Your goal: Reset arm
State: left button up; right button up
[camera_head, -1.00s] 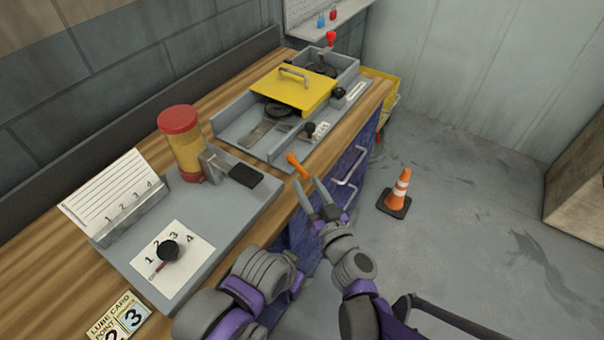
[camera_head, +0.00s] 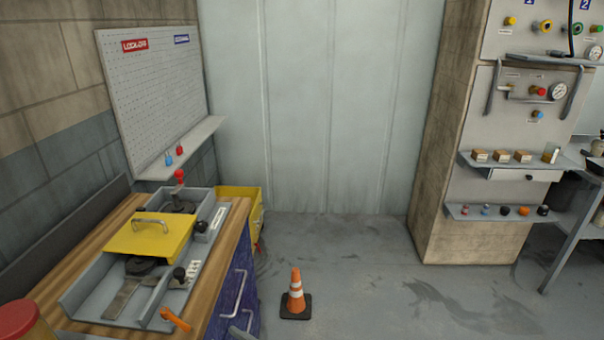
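Neither of my arms nor grippers shows in the head view now. The wooden bench (camera_head: 215,317) stands at the lower left. On it is a grey tray fixture (camera_head: 77,297) with a yellow cover (camera_head: 150,238) that has a metal handle. A red knob (camera_head: 180,175) stands at the fixture's far end. An orange lever (camera_head: 176,319) sticks out at the near right edge. A red lid (camera_head: 18,318) shows in the bottom left corner.
An orange cone (camera_head: 296,294) stands on the floor right of the bench. A yellow bin (camera_head: 239,204) is behind the bench. A pegboard (camera_head: 155,90) hangs on the left wall. A panel with shelves (camera_head: 515,160) is at the right.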

pick_arm(q)
jog(key=r+p, duration=0.2)
jog(key=w+r+p, duration=0.1)
jog(key=r+p, duration=0.1)
jog(key=r, duration=0.1)
jog(key=shift+w+r, duration=0.1)
jog(key=shift+r, duration=0.1)
pick_arm(e)
jog(key=s+d+f+m+g+h, duration=0.1)
jog(key=s+d+m+h, duration=0.2)
jog(key=d, duration=0.8)
jog(key=s+d+f+m+g+h, duration=0.1)
jog(key=s+d+h, duration=0.4)
jog(key=d, duration=0.6)
jog(key=s+d+f+m+g+h, duration=0.1)
jog(key=s+d+m+h, duration=0.3)
jog(key=d, duration=0.7)
jog(key=shift+s+f+m+g+h, duration=0.3)
jog(key=shift+s+f+g+h, duration=0.1)
jog(key=shift+s+f+h, duration=0.25)
